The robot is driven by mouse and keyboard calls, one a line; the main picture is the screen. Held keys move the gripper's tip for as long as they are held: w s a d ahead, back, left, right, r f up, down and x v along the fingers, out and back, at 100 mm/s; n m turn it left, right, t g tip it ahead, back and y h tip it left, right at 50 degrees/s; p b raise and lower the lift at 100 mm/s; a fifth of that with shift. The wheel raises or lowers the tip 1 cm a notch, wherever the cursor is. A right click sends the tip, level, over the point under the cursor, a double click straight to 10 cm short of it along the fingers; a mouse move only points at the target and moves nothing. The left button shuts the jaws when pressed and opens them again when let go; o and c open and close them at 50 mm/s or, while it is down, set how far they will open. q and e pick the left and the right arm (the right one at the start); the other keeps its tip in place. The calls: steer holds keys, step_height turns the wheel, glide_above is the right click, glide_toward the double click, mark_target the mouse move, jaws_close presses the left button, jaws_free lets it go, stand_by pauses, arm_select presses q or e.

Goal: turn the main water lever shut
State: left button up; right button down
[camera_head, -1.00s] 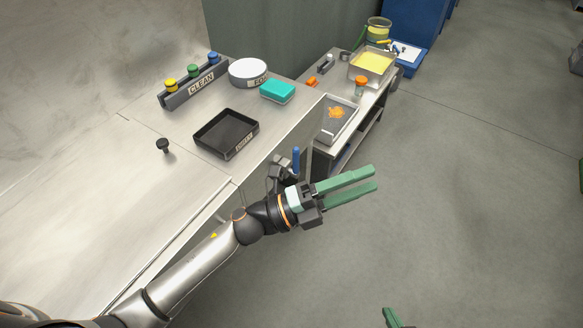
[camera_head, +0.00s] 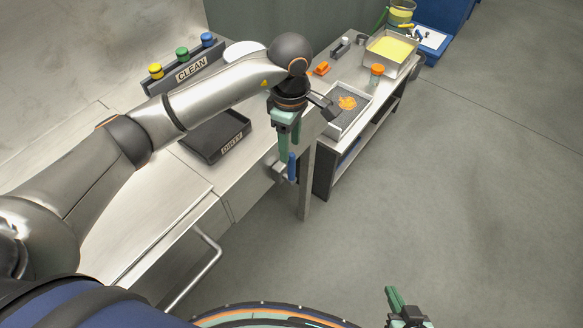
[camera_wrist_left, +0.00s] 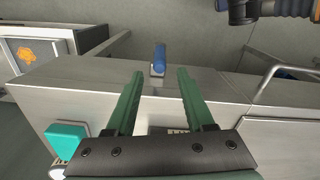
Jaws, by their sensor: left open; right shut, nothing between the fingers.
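The water lever is a blue handle (camera_head: 292,167) on a grey valve body at the front side of the counter, below the black tray. Contact with the lever cannot be made out. My right gripper (camera_head: 391,292) is low at the bottom edge, shut and empty, far from the lever.
The black tray (camera_head: 214,152) and CLEAN rack (camera_head: 190,75) are on the counter. A bar handle (camera_head: 207,262) juts from the counter front. Floor to the right is clear.

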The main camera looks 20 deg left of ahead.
mark_target(291, 172)
arm_select(q)
step_height(291, 172, down, 10)
steer(key=shift+f, duration=0.2)
jaws_close()
stand_by(0.5)
stand_by(1.0)
